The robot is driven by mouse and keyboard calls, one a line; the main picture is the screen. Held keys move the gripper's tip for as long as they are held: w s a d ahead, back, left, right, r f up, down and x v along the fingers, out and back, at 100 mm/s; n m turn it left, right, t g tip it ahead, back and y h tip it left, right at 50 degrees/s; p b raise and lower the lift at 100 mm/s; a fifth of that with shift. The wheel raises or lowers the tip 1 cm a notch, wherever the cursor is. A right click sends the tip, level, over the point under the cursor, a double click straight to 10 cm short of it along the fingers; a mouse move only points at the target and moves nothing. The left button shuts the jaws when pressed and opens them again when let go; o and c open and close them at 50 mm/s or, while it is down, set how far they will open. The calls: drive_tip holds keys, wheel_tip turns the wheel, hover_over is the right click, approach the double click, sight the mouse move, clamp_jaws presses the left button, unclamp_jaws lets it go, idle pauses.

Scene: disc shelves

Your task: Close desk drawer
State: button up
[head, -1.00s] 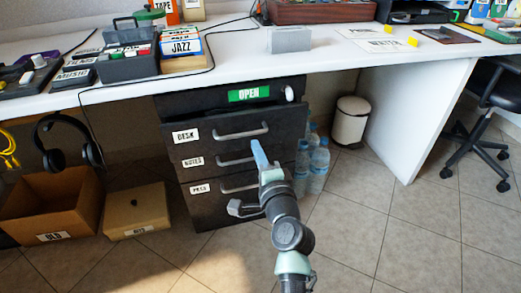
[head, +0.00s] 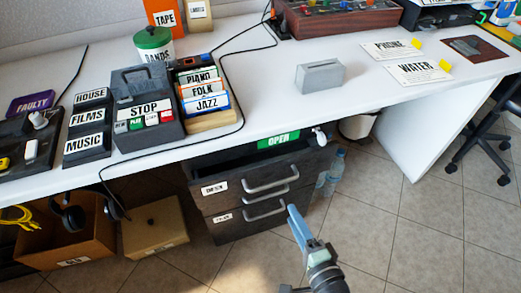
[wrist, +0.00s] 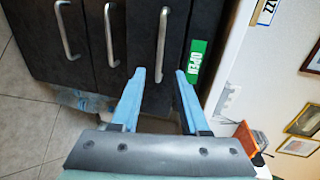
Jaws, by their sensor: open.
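The dark drawer unit stands under the white desk with a green OPEN sign (head: 278,140) on its upper edge. The desk drawer (head: 232,186), top of the labelled drawers, is pulled out; a dark gap shows behind its front. Its metal handle (head: 270,178) is on the front. In the wrist view, turned sideways, the handle (wrist: 163,45) stands left of the OPEN sign (wrist: 197,60). My gripper (head: 292,209) is in front of the drawers at the right. In the wrist view my gripper (wrist: 160,76) is open and empty, its fingertips pointing at the desk drawer front.
Lower drawers with handles (head: 265,210) sit below. Water bottles (head: 335,168) stand right of the unit. An open cardboard box (head: 75,240) and a closed box (head: 155,225) are on the floor at the left. The white desktop (head: 340,110) overhangs the drawers.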

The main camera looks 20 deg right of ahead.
sight(275, 183)
drive_tip(key=b+x, duration=0.2)
drive_tip(key=x, duration=1)
drive_tip(key=shift+w+b, duration=0.25)
drive_tip(key=shift+b, duration=0.15)
drive_tip(key=shift+c, duration=0.3)
clamp_jaws()
idle(0.5)
